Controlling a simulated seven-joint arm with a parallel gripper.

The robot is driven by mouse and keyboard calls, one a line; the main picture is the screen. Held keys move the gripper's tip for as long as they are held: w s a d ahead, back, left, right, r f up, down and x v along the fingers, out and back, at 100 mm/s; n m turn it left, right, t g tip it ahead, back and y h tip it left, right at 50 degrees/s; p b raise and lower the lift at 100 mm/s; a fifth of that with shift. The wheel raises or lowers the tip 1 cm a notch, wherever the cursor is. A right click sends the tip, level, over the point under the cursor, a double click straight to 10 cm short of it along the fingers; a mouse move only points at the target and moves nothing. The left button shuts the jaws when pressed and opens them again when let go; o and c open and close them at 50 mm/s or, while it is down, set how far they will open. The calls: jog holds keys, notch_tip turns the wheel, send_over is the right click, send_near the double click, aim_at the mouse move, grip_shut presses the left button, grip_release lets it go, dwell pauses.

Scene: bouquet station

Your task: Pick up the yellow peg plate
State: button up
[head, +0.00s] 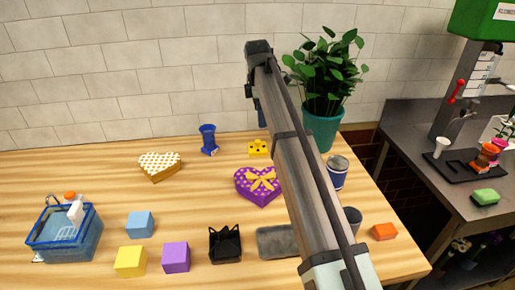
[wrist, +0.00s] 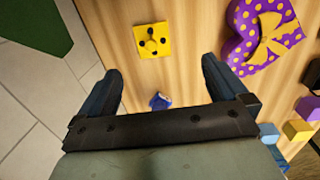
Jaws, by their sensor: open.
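The yellow peg plate (head: 259,147) lies flat on the wooden table near the wall, behind the purple heart box and just left of my arm in the head view. In the wrist view the yellow peg plate (wrist: 146,34) is a small square with several dark pegs or holes, at the top centre. My gripper (wrist: 160,80) is open and empty, its two dark fingers spread wide. The plate appears beyond the fingertips, between their lines, and apart from them. In the head view my arm hides most of the gripper.
A blue spool-like object (head: 208,139) stands left of the plate; the purple heart box (head: 242,187) is in front. A white-dotted heart box (head: 160,166) lies farther left. A potted plant (head: 322,127) stands right, behind my arm. Bare table lies between the two heart boxes.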

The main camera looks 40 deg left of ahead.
aim_at(259, 144)
jog(key=shift+g, duration=0.5)
jog(key=f, duration=0.3)
jog(key=w+a+f, duration=0.1)
jog(key=f, duration=0.3)
jog(key=a+f, duration=0.1)
jog(key=f, duration=0.2)
jog(key=shift+w+a+f, duration=0.15)
jog(key=shift+w, duration=0.15)
jog(key=shift+w+f, duration=0.2)
jog(key=shift+f, duration=2.45)
jog(key=shift+c, duration=0.3)
jog(key=c, duration=1)
